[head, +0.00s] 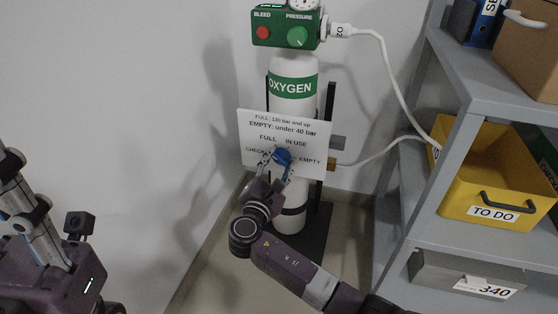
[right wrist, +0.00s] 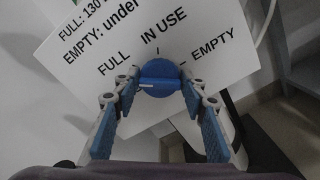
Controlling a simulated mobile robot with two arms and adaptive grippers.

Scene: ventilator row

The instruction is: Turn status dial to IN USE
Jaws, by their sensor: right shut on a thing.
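The status dial is a round blue knob (head: 282,157) on a white sign (head: 313,137) fixed to the oxygen cylinder. The sign carries CHECK, FULL, IN USE and EMPTY around the dial. In the right wrist view the knob (right wrist: 160,75) has a white pointer mark toward the left of the picture, below FULL and away from IN USE. My right gripper (head: 274,160) is shut on the knob, one finger on each side; its fingers hide the CHECK label in the wrist view. My left gripper (head: 22,205) is at the left edge, away from the dial; its fingertips are not clear.
The green-banded oxygen cylinder (head: 293,108) stands against the wall with a green regulator box (head: 285,30) on top. A hose (head: 388,65) runs to the right. A grey shelf (head: 458,119) with a yellow TO DO bin (head: 490,187) is close on the right. Bare wall is left.

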